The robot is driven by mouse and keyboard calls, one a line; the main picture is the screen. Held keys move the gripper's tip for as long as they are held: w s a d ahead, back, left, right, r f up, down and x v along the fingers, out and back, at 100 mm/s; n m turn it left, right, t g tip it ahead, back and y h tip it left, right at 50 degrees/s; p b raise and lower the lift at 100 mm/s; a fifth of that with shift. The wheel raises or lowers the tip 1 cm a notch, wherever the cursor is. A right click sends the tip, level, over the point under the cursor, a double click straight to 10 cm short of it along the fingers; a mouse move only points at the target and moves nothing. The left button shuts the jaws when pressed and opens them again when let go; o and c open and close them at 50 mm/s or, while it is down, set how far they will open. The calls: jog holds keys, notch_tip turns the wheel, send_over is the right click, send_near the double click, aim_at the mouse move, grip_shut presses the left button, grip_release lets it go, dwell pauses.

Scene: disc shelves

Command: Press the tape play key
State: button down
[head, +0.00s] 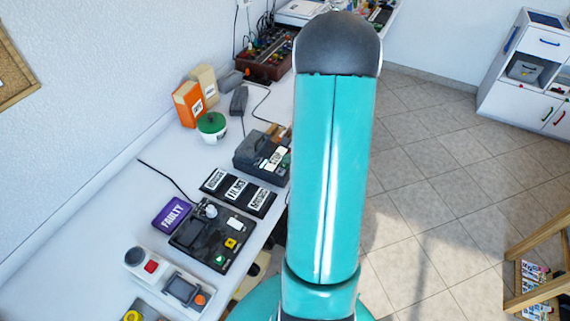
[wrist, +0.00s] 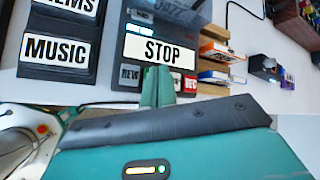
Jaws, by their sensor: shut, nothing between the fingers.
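The tape recorder (head: 258,150) is a dark box at the right edge of the bench in the head view. In the wrist view its dark casing (wrist: 150,15) is at the top, with a large white STOP key (wrist: 158,50). Below that sit a REW key (wrist: 129,76) on the left and a red REC key (wrist: 190,84) on the right. My gripper (wrist: 157,72) is shut and empty, its teal fingertips over the key row between REW and REC. I read no play label; the fingers hide that part. I cannot tell whether they touch a key.
A dark panel with MUSIC labels (wrist: 55,48) stands left of the recorder. Small boxes (wrist: 222,52) lie on its right.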

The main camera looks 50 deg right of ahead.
aim_at(288, 166)
jog(key=shift+f, duration=0.3)
jog(key=shift+r, duration=0.15)
dwell(0.5)
jog(key=shift+r, duration=0.7)
jog(key=shift+r, duration=2.5)
